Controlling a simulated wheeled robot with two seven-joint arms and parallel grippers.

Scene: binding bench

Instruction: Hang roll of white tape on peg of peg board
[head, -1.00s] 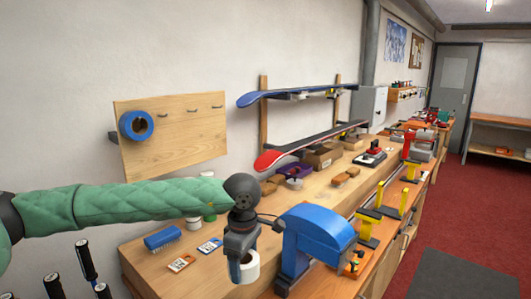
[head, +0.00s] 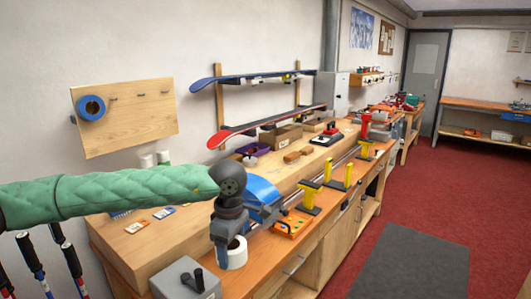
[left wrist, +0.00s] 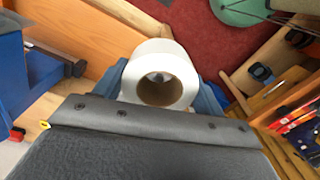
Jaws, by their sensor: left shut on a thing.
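The roll of white tape (head: 236,254) hangs in my left gripper (head: 225,248) above the front part of the bench. In the left wrist view the roll (left wrist: 160,72) sits between the two blue fingers (left wrist: 165,90), its hole facing the camera. The peg board (head: 140,122) is a wooden panel on the wall at the left, well away from the gripper. A blue roll (head: 80,107) hangs at its left end. Bare pegs (head: 139,95) show to the right of the blue roll. My right gripper is not in view.
A blue machine (head: 263,191) stands just behind my left gripper. A grey box with a black handle (head: 190,279) is at the bench's near edge. Yellow supports (head: 310,195) line the front.

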